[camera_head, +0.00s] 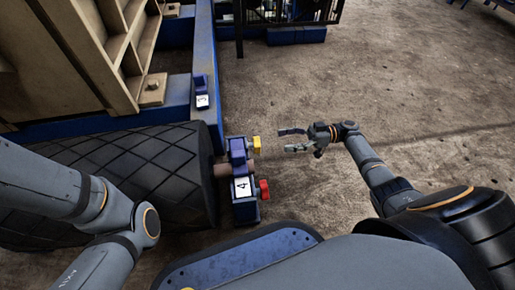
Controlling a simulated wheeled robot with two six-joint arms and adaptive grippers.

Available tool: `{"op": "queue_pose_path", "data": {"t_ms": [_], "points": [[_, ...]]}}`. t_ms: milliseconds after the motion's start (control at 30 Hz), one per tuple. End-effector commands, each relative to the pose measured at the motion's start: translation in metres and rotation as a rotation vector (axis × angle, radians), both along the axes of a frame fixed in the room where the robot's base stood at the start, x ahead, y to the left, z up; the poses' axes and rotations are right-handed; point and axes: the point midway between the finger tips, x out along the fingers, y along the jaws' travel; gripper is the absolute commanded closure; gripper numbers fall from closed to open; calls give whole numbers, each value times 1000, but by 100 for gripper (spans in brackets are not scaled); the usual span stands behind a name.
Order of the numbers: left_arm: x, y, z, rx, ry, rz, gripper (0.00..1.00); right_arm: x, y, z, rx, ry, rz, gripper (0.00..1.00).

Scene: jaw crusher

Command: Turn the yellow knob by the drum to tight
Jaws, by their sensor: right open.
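The yellow knob (257,145) sits on the right side of a blue bearing block (238,155) at the end of the drum. The black drum (140,170) has a diamond-grooved surface and lies to the left of the block. My right gripper (283,140) is open and empty, with its fingers pointing left toward the yellow knob. A small gap shows between the fingertips and the knob. My left arm comes in from the left over the drum; its gripper is not in the picture.
A red knob (264,189) sits below the yellow one, beside a white label marked 4 (242,187). A blue frame beam (207,75) runs up behind the drum, with another label (202,101) on it. The dirt floor (400,90) to the right is clear.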

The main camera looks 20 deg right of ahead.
Motion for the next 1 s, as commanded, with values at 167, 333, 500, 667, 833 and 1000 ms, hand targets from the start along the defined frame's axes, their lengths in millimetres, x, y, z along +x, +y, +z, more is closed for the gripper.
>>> {"op": "queue_pose_path", "data": {"t_ms": [167, 333, 500, 667, 833, 1000], "points": [[1, 0, -6, 0, 3, 1, 60, 4, 28, -2, 2, 1, 2, 25], [1, 0, -18, 1, 4, 2, 60, 12, 64, -5, 1, 2, 2, 25], [1, 0, -27, 0, 4, 3, 60, 18, 90, -3, 0, 2, 0, 25], [1, 0, -29, 0, 4, 4, 60, 20, 100, -2, -2, 4, -2, 25], [1, 0, -28, 0, 4, 4, 60, 20, 101, -1, -2, 5, -2, 25], [1, 0, -28, 0, 3, 3, 60, 20, 101, -1, -2, 5, -2, 39]]}}
